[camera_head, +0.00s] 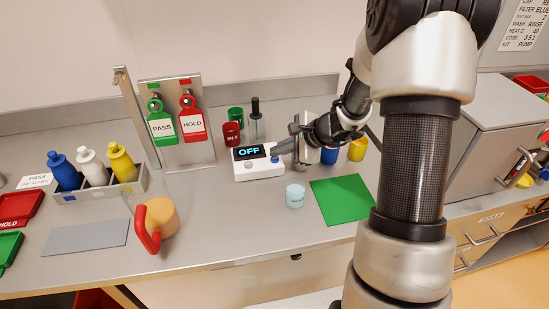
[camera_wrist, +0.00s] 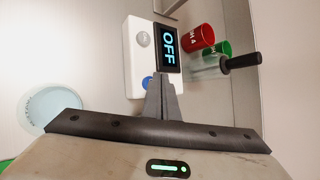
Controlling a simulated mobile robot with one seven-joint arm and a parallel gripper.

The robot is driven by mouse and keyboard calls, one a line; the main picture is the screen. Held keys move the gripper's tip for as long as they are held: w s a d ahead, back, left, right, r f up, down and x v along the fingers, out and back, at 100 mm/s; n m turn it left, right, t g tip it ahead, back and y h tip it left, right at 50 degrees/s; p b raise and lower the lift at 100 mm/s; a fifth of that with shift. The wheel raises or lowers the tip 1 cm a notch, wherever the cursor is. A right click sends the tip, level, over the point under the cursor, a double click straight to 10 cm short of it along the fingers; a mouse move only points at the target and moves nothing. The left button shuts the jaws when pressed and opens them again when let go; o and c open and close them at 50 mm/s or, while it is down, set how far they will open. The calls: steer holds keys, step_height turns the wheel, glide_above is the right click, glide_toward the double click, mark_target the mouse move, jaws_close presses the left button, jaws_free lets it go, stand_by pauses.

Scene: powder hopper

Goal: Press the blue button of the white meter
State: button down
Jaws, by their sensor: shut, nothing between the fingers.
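The white meter (camera_head: 262,170) stands on the steel bench, its dark display (camera_head: 249,152) reading OFF. In the wrist view the meter (camera_wrist: 139,58) shows a round grey knob (camera_wrist: 143,39) and, at its near end, a blue button (camera_wrist: 147,83). The blue button (camera_head: 275,159) also shows as a small spot in the head view. My gripper (camera_head: 276,154) is shut and empty, with its fingertips at or just over the button end of the meter.
A pale cup (camera_head: 295,195) and a green mat (camera_head: 342,199) are in front of the meter. A red cup (camera_head: 231,134), a green cup (camera_head: 236,118) and a dark-handled tool (camera_head: 256,115) stand behind it. The PASS and HOLD tag stand (camera_head: 204,153) is to the left.

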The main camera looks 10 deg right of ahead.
mark_target(278, 162)
step_height(278, 162, up, 6)
steer(key=p, duration=0.3)
steer(key=shift+p, duration=0.35)
stand_by(0.3)
steer(key=s+a+r+n+g+p, duration=0.1)
steer(key=s+a+r+n, duration=0.2)
steer(key=s+r+n, duration=0.3)
steer(key=s+a+r+n+g, duration=0.1)
steer(key=s+a+r+n, duration=0.3)
steer(key=s+r, duration=0.35)
steer(key=s+d+r+n+h, duration=0.2)
steer(key=s+r+n+h, duration=0.1)
steer(key=s, duration=0.4)
steer(key=s+d+r+n+h+p, duration=0.1)
steer(key=s+d+r+n+h, duration=0.1)
steer(key=s+n, duration=0.3)
steer(key=s+d+r, duration=0.1)
steer(key=s, duration=0.2)
steer(key=shift+d+r+t+h+p, duration=0.2)
steer(key=shift+r+t+h+p, duration=0.1)
steer(key=shift+r+t+h, duration=0.1)
